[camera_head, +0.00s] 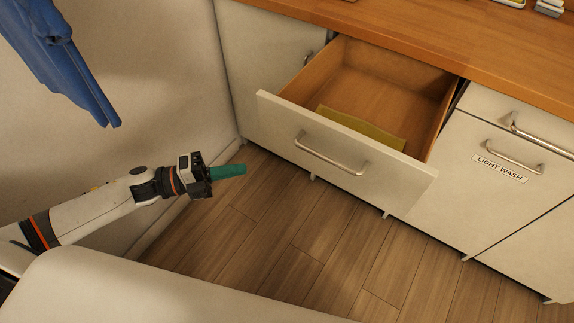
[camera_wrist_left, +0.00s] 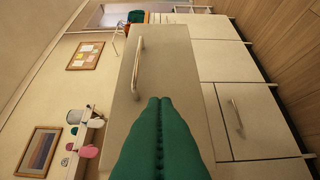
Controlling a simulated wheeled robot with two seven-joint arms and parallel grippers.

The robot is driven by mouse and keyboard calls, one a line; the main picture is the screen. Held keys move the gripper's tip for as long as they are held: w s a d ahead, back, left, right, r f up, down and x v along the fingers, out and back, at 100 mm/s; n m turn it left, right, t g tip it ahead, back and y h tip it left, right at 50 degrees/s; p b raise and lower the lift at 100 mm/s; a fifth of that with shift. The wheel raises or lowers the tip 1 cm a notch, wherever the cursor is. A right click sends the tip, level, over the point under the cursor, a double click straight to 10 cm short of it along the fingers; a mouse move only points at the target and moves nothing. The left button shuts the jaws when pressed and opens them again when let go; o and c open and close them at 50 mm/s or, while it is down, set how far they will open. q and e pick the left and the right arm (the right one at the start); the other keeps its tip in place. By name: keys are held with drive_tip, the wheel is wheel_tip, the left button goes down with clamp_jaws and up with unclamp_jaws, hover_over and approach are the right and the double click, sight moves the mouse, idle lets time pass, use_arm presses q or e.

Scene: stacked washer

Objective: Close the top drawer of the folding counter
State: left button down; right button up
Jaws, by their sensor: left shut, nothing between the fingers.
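The top drawer (camera_head: 345,146) of the folding counter is pulled well out, with its wooden inside showing and a yellow-green cloth or sheet (camera_head: 362,129) lying in it. Its white front has a metal bar handle (camera_head: 331,154). My left gripper (camera_head: 243,169) has green fingers, is shut and empty, and is in front of the drawer's left part, apart from it in the head view. In the left wrist view, the shut green fingers (camera_wrist_left: 161,100) point toward the drawer front (camera_wrist_left: 175,65), with the handle (camera_wrist_left: 138,68) beside them. My right gripper is not in view.
The wooden countertop (camera_head: 430,40) runs above the drawer. A cabinet front labelled "LIGHT WASH" (camera_head: 499,169) stands to the right. Blue clothing (camera_head: 65,60) hangs by the left wall. Wood floor (camera_head: 290,220) is clear before the drawer.

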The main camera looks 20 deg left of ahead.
sight(288, 150)
use_arm(q)
drive_tip(key=shift+w+a+p+x, duration=0.15)
drive_tip(key=shift+w+x, duration=0.3)
drive_tip(key=shift+x, duration=1.7)
drive_tip(key=shift+w+a+p+x, duration=0.1)
drive_tip(key=shift+w+a+x, duration=0.3)
drive_tip(key=shift+x, duration=1.75)
drive_tip(key=shift+w+a+p+x, duration=0.1)
drive_tip(key=shift+w+x, duration=0.35)
drive_tip(key=shift+x, duration=1.7)
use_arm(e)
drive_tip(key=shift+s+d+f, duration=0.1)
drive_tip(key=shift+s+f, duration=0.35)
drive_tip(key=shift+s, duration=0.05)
